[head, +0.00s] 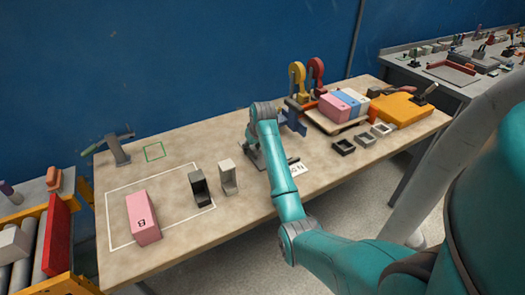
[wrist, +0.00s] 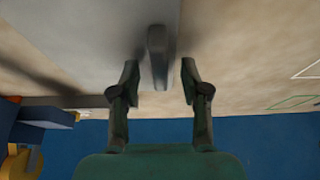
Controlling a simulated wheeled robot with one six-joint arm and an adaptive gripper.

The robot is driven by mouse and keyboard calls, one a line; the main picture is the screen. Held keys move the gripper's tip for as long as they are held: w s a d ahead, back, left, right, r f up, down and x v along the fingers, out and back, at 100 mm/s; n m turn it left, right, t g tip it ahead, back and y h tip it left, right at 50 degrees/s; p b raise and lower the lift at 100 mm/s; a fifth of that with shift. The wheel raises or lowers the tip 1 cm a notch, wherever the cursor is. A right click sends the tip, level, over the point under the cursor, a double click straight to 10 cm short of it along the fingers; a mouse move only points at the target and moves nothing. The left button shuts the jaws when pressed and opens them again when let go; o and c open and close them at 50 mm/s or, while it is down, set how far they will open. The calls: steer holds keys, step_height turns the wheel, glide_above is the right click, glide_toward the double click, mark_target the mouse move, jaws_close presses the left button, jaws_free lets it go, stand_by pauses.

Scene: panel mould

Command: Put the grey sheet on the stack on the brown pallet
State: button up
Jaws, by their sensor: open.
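The grey sheet (wrist: 90,35) lies flat on the bench in the wrist view, with a raised grey grip (wrist: 157,55) on it. My gripper (wrist: 160,75) is open, one finger on each side of the grip, with gaps on both sides. In the head view my arm hides most of the sheet; a grey bit (head: 256,157) shows beside my arm, and my gripper's fingers cannot be made out. The brown pallet (head: 318,122) stands at the back right of the bench, with pink (head: 333,108), blue and whitish blocks side by side on it.
An orange case (head: 402,108) lies right of the pallet. Small dark and grey frames (head: 343,146) lie in front. Yellow and red clamp-like tools (head: 297,80) stand behind. At left are a pink block (head: 142,217), a black holder (head: 198,188) and a pale holder (head: 228,178).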

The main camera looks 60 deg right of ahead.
jaws_close()
steer(key=shift+r, duration=0.1)
step_height(320, 180, up, 18)
stand_by(0.7)
